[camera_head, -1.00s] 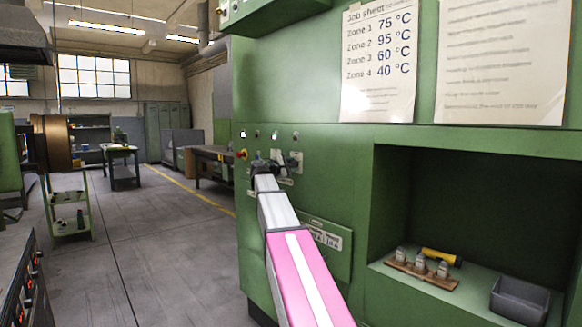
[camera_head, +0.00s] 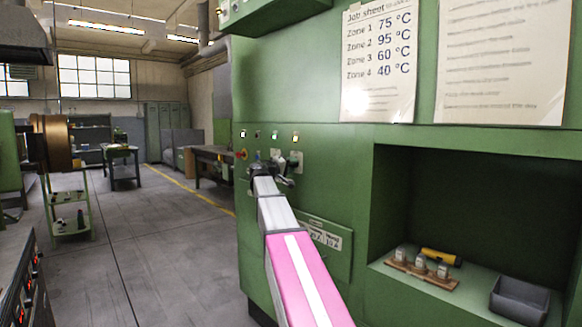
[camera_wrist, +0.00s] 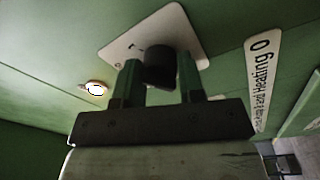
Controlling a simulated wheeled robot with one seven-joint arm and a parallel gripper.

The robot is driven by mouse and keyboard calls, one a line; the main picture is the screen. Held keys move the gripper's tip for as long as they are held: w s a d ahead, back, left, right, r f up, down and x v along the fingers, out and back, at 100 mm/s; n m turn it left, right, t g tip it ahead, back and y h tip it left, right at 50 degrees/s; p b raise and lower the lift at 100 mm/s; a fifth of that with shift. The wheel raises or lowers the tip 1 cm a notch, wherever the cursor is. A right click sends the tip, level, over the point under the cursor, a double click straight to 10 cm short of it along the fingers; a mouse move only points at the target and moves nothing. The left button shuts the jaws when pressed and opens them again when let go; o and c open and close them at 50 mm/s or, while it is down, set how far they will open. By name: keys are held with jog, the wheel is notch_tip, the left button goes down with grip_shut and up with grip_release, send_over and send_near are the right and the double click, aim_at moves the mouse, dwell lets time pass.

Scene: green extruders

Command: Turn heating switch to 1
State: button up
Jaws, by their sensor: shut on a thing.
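The heating switch is a black knob (camera_wrist: 160,62) on a pale plate (camera_wrist: 125,45) fixed to the green panel. A label strip (camera_wrist: 262,75) to its right in the wrist view reads "Heating" with a 0; its smaller text is unclear. My gripper (camera_wrist: 160,76) has its two green fingers on either side of the knob, shut on it. In the head view my gripper (camera_head: 266,168) is at the panel's control area and covers most of the switch. I cannot read the knob's position mark.
A lit lamp (camera_wrist: 95,88) sits beside the plate. In the head view a row of lamps (camera_head: 275,135) runs above the controls, with a red button (camera_head: 241,155) at left. A recess (camera_head: 480,210) at right holds a grey bin (camera_head: 519,299).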

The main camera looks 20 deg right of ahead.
jog(key=shift+f+m, duration=0.1)
jog(key=shift+m, duration=0.4)
jog(key=o, duration=0.9)
jog(key=shift+a, duration=0.1)
jog(key=v, duration=1)
jog(key=shift+a, duration=0.3)
jog(key=shift+s, duration=0.1)
